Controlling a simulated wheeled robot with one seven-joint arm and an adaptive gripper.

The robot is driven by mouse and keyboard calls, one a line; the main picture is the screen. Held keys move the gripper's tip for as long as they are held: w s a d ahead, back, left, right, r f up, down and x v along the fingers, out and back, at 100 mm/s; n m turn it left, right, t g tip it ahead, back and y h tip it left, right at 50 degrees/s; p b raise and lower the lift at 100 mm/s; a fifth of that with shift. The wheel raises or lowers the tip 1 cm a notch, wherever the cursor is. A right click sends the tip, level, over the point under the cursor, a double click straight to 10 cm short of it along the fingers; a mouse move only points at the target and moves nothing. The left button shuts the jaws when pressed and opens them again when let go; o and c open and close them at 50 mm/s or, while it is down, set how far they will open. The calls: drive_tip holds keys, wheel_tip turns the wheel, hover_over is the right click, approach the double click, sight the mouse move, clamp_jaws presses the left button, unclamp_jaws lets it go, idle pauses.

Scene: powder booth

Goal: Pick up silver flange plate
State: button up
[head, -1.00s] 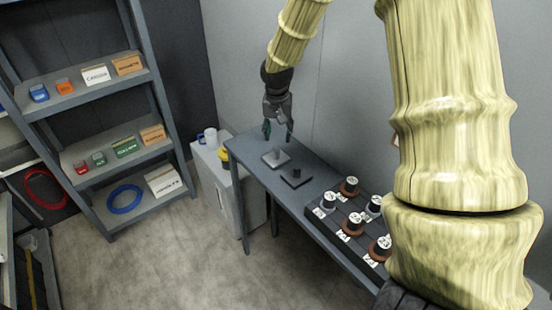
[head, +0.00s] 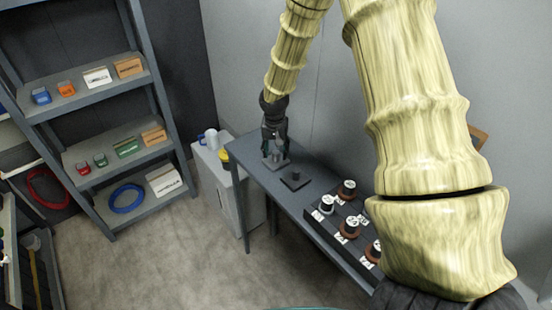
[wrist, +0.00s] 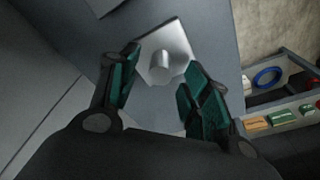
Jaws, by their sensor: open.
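The silver flange plate (wrist: 178,47) is a light square plate with a short round boss standing up from its middle. It lies on the grey bench, and in the head view the plate (head: 276,163) is at the bench's far end, partly hidden by my gripper. My gripper (head: 274,152) points down just above it. In the wrist view my open gripper (wrist: 160,88) has its two green-padded fingers apart, with the boss ahead between their tips. The gripper is empty, and I cannot tell whether a fingertip touches the plate.
A dark flange plate (head: 295,180) lies close beside the silver one. A wall is behind. Shelving (head: 110,88) and a white cabinet (head: 213,165) stand left. The floor between is clear.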

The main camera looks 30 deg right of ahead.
sight(276, 152)
drive_tip(key=shift+w+d+f, duration=0.1)
drive_tip(key=shift+d+f, duration=0.05)
drive_tip(key=shift+f, duration=0.8)
clamp_jaws()
drive_tip(key=shift+r, duration=0.1)
drive_tip(key=shift+r+b, duration=1.45)
drive_tip(key=shift+r, duration=3.5)
